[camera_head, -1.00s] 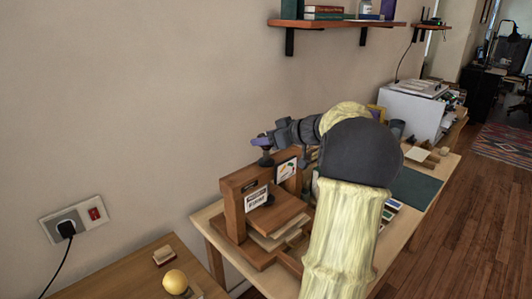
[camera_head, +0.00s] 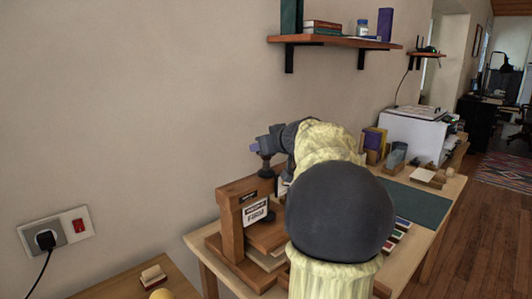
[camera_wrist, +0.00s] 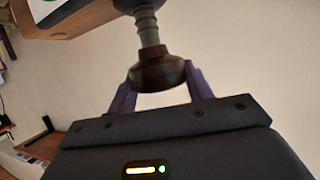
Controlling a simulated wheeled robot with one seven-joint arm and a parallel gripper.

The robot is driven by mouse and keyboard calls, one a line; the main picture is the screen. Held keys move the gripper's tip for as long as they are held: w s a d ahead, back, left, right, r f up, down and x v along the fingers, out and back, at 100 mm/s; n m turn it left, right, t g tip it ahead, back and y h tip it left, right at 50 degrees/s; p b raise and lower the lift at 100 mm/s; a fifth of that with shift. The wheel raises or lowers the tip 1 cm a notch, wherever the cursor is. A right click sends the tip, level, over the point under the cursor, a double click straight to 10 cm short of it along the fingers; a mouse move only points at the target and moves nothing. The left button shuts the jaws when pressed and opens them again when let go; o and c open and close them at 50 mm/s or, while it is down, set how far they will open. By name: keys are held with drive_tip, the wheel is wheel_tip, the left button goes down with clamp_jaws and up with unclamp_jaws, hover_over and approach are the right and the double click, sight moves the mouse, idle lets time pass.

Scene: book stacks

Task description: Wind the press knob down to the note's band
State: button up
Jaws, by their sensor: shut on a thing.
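The wooden press (camera_head: 232,228) stands on the near end of the light wooden table. A white note (camera_head: 255,212) on its front has a black band reading "FIRM"; the smaller print is too small to read. In the wrist view, the dark brown round knob (camera_wrist: 160,76) sits on a grey threaded spindle (camera_wrist: 148,32). My gripper (camera_wrist: 162,84) is shut on the knob, one purple finger on each side. In the camera_head view, my gripper (camera_head: 262,147) is above the press's top beam. My arm hides the press's right part, and the knob is hard to make out there.
A wall shelf (camera_head: 345,42) with books and jars hangs above and behind. A dark green mat (camera_head: 422,204), small wooden trays and a white box-like machine (camera_head: 412,137) lie farther along the table. A wall socket (camera_head: 55,236) with a plug is at left. The wall is close behind the press.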

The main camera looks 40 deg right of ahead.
drive_tip(key=shift+r, duration=0.3)
drive_tip(key=o, duration=1)
drive_tip(key=shift+c, duration=0.2)
drive_tip(key=shift+f, duration=0.15)
drive_tip(key=shift+s, duration=0.1)
drive_tip(key=v, duration=1.7)
drive_tip(key=shift+b, duration=0.3)
drive_tip(key=shift+s+a, duration=0.1)
drive_tip(key=shift+s, duration=0.05)
